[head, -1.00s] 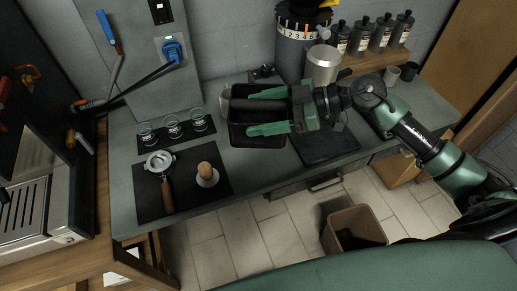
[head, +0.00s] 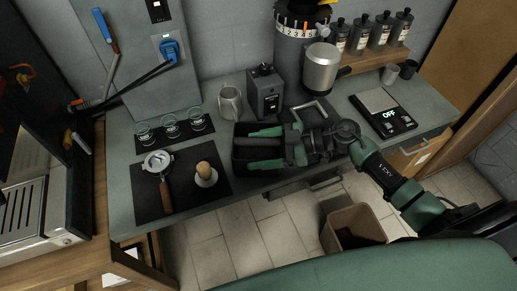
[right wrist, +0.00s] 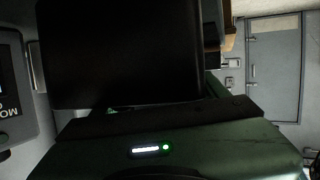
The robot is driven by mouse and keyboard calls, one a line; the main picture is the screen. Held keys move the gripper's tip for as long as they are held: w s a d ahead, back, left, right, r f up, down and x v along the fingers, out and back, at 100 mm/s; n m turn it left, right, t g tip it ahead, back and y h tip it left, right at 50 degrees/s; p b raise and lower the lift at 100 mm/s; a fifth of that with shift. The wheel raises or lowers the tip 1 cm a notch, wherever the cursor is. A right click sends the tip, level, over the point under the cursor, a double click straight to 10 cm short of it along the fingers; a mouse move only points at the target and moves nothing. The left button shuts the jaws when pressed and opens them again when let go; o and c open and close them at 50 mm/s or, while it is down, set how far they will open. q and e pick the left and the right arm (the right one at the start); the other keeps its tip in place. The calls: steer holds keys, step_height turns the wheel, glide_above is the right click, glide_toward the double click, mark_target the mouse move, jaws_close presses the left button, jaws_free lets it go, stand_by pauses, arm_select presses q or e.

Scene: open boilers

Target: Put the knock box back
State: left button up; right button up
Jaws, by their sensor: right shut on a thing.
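The knock box (head: 239,150) is a black, open-topped box near the front edge of the counter, in the middle of the head view. My right gripper (head: 250,150) is shut on it, its green fingers lying across the box from the right. Part of the box is hidden by the fingers and wrist. I cannot tell whether its base touches the counter. In the right wrist view the dark box (right wrist: 120,52) fills much of the upper left. My left gripper is not in view.
A steel pitcher (head: 230,103) and a dark grey box-shaped device (head: 266,92) stand behind the knock box. A mat with a portafilter (head: 158,162) and tamper (head: 205,176) lies left. A scale (head: 383,112) sits right. A bin (head: 352,228) stands on the floor.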

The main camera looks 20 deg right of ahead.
stand_by(0.3)
steer(key=o, duration=2.1)
steer(key=shift+f, duration=0.1)
steer(key=b+v, duration=0.2)
steer(key=v, duration=1)
